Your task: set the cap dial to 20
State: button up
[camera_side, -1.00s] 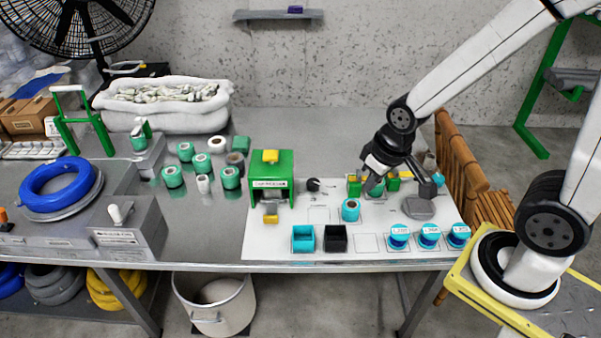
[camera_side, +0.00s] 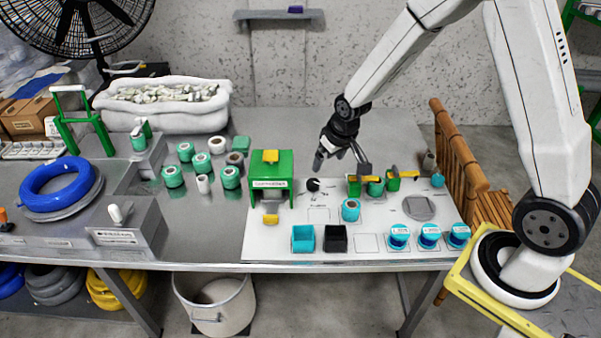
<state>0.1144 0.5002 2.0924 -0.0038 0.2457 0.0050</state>
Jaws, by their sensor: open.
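A small black knob (camera_side: 313,185), which looks like the cap dial, sits on the white board (camera_side: 375,215) just right of the green press-like stand (camera_side: 286,180). Small dark marks lie around it, too small to read, so its setting cannot be told. My gripper (camera_side: 342,167) is open and empty, with its two fingers spread and pointing down. It is above and a little right of the knob in the picture, apart from it. The left finger is the nearer one to the knob.
A green and yellow clamp fixture (camera_side: 393,184) holding a teal part stands right of my gripper. A teal spool (camera_side: 350,210), a cyan box (camera_side: 303,238), a black box (camera_side: 335,238) and labelled cyan jars (camera_side: 429,237) stand nearer the front.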

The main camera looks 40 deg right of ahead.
jog(key=w+d+f, duration=0.5)
jog(key=w+f, duration=0.2)
jog(key=f, duration=0.1)
jog(key=m, duration=0.2)
send_near(313, 182)
jog(key=shift+s+a+f+t+h, duration=0.15)
jog(key=shift+f+t+h, duration=0.25)
jog(key=shift+f, duration=0.5)
jog(key=shift+f, duration=0.15)
jog(key=shift+x, duration=3.75)
jog(key=c, duration=1.3)
